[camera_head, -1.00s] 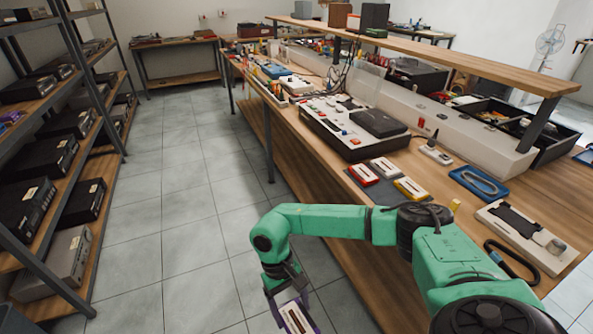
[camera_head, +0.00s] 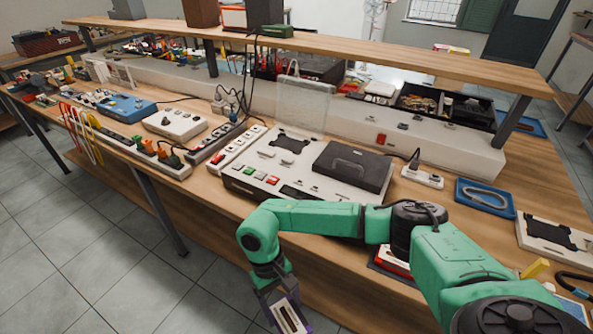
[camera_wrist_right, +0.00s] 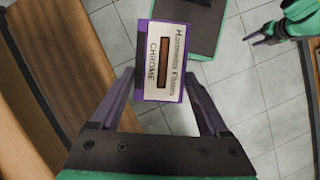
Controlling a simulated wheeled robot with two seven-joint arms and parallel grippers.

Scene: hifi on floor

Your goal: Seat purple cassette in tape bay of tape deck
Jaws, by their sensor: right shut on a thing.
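The purple cassette (camera_head: 287,316), with a pale label, is in my right gripper (camera_head: 283,308) at the bottom of the head view, in front of the bench and below its top. In the right wrist view the cassette (camera_wrist_right: 163,60) sits between the two fingertips, label facing the camera. The tape deck (camera_head: 262,172) lies on the bench, pale-topped with coloured buttons, a dark recess (camera_head: 289,143) and a black raised box (camera_head: 352,166).
A red-and-white cassette (camera_head: 392,262) lies on a dark mat, partly behind my right arm. A power strip (camera_head: 422,176), blue tray (camera_head: 485,198) and pale panel (camera_head: 556,238) lie to the right. A raised shelf (camera_head: 330,52) overhangs the back. Floor is clear left of my arm.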

